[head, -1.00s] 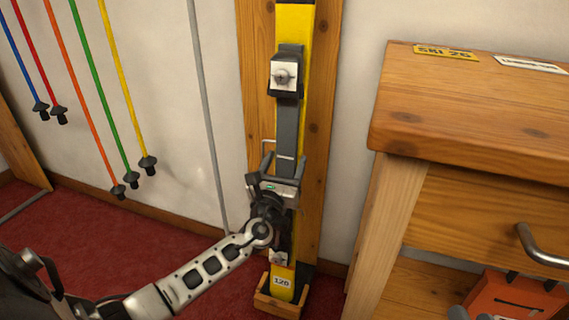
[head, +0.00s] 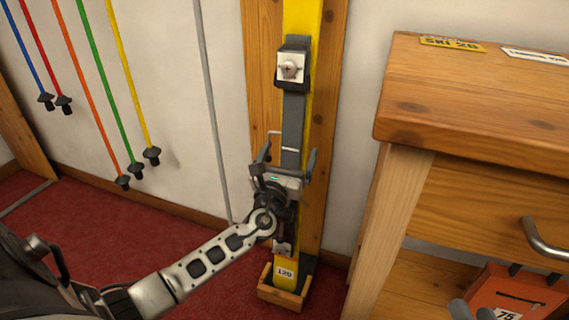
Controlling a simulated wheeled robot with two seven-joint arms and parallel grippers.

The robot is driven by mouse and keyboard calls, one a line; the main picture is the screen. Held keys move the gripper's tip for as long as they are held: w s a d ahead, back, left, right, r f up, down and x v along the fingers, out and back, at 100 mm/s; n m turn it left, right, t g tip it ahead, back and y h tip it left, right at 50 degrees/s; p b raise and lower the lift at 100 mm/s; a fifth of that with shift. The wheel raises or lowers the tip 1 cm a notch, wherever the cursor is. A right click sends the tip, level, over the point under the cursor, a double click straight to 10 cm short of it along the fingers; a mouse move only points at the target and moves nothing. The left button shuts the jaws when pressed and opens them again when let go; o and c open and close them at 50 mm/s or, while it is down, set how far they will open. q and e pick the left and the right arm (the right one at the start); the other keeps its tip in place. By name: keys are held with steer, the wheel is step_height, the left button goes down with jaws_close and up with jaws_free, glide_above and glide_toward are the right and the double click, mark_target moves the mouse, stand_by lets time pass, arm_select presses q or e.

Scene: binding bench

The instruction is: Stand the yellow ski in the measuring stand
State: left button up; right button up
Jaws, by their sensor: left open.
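The yellow ski (head: 302,135) stands upright against a wooden upright board, which with a small wooden foot box (head: 284,299) looks like the measuring stand (head: 332,130). The ski's lower end, with a white "120" label, is at the foot box; its top is out of view. The ski bears a dark grey plate and a black block with a white face (head: 291,68). My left gripper (head: 288,158) is open, its fingers on either side of the ski's lower part; contact cannot be told. Grey tips at the bottom right edge look like my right gripper (head: 471,311), mostly cut off.
A wooden bench (head: 480,90) with a drawer stands at right, bearing a yellow tag (head: 453,45) and a white tag. An orange item (head: 515,295) lies on its lower shelf. Several coloured poles (head: 90,90) hang on the wall at left. Red carpet (head: 110,240) is clear there.

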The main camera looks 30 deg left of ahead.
arm_select(q)
steer(key=v, duration=1.3)
steer(key=shift+b, duration=0.3)
stand_by(1.1)
steer(key=s, duration=0.3)
steer(key=shift+s+d+r, duration=0.1)
steer(key=shift+s+d, duration=0.3)
stand_by(0.8)
